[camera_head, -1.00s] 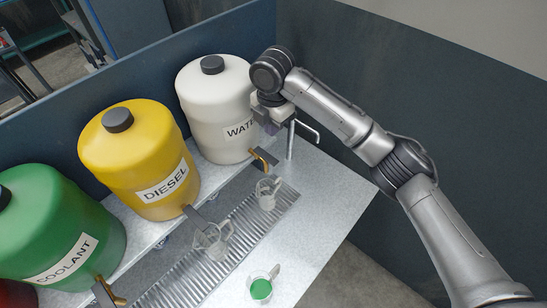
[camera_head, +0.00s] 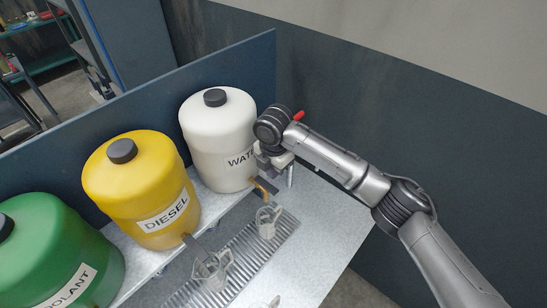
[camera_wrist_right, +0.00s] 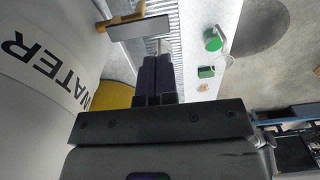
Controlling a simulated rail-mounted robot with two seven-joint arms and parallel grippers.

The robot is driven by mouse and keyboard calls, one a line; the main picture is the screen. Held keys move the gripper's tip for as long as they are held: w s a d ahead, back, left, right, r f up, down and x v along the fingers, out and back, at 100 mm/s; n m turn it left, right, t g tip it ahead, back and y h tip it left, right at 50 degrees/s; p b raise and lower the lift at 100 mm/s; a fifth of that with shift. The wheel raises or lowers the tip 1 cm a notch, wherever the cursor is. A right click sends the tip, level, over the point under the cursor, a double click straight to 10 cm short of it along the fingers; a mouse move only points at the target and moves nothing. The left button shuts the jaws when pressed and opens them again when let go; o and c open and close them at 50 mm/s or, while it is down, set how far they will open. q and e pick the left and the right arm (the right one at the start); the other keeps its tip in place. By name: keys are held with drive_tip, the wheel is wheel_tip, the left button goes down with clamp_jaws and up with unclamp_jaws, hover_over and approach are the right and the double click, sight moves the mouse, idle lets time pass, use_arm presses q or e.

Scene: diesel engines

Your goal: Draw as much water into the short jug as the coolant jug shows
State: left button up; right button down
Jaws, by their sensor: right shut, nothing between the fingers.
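The white water tank (camera_head: 212,145) stands at the far end of the shelf, with its brass-coloured tap (camera_head: 263,187) near its base. A clear jug (camera_head: 267,222) stands on the grooved tray below that tap. A second clear jug (camera_head: 211,272) stands below the diesel tap. I cannot tell which is the short jug. The green-filled coolant jug (camera_wrist_right: 213,40) shows in the wrist view; only its top shows at the head view's lower edge. My right gripper (camera_head: 268,170) is shut and empty beside the water tank, close to its tap; its fingers (camera_wrist_right: 157,65) show in the wrist view.
The yellow diesel tank (camera_head: 140,185) and green coolant tank (camera_head: 45,250) stand left of the water tank. Blue-grey panels stand behind and to the right.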

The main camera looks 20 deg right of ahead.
sight(273, 190)
wheel_tip(273, 190, down, 6)
drive_tip(key=shift+f+p, duration=0.1)
drive_tip(key=shift+p, duration=0.65)
use_arm(q)
drive_tip(key=shift+r, duration=1.05)
use_arm(e)
drive_tip(key=shift+f, duration=0.55)
use_arm(q)
drive_tip(key=shift+d, duration=0.1)
